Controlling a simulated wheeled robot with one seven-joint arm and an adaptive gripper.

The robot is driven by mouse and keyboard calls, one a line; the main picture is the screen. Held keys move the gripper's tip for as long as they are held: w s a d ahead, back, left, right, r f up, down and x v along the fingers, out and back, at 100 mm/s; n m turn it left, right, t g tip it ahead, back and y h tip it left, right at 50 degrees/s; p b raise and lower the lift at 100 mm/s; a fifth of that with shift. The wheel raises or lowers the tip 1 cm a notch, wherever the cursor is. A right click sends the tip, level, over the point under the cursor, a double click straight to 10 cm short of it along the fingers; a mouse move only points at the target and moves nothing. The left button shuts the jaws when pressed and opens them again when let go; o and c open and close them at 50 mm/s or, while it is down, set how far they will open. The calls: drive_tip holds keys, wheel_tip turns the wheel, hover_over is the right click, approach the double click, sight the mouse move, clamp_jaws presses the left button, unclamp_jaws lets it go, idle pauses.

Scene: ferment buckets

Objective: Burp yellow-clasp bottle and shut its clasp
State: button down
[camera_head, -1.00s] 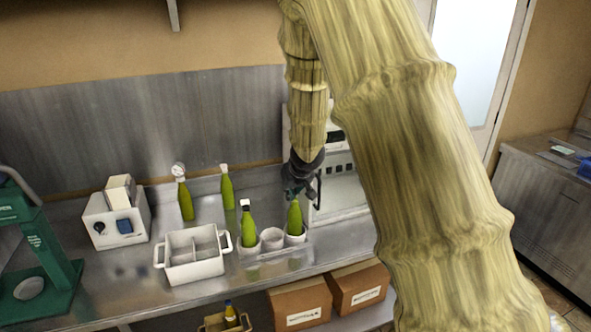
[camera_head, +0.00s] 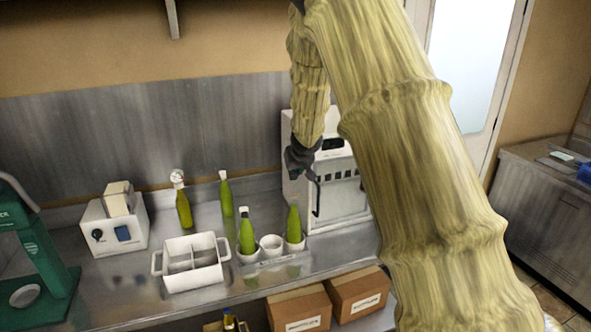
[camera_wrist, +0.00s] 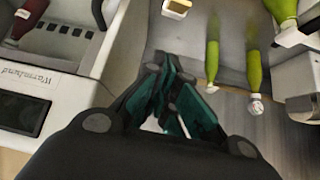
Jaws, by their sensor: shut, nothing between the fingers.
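Two green bottles stand upright in front holders: a left one (camera_head: 246,234) with a white top and a right one (camera_head: 294,226) whose top shows no white cap. Two more green bottles stand behind, one with a round white top (camera_head: 184,205), the other slimmer (camera_head: 226,196). I cannot tell which bottle has the yellow clasp. A small white piece with a yellowish edge (camera_wrist: 177,8) shows at the top of the wrist view; its bottle is not clear. My gripper (camera_head: 311,174) is shut and empty, above and behind the right front bottle, apart from it. Its dark-green fingers (camera_wrist: 168,68) show close together.
An empty white cup (camera_head: 271,244) stands between the front bottles. A white divided tray (camera_head: 191,277) is left of them. A white machine (camera_head: 345,190) stands close beside my gripper. Cardboard boxes (camera_head: 300,308) sit below the counter.

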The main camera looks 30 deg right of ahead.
wheel_tip(320, 180, down, 2)
drive_tip(key=shift+f+b, duration=0.15)
drive_tip(key=shift+b, duration=0.65)
drive_tip(key=shift+s+a+f+b, duration=0.25)
drive_tip(key=shift+s+f+b, duration=0.35)
drive_tip(key=shift+s, duration=0.15)
drive_tip(key=shift+s+f, duration=0.1)
drive_tip(key=shift+f, duration=0.1)
drive_tip(key=shift+a+f+b, duration=0.1)
drive_tip(key=shift+a+b, duration=0.1)
drive_tip(key=shift+b, duration=0.15)
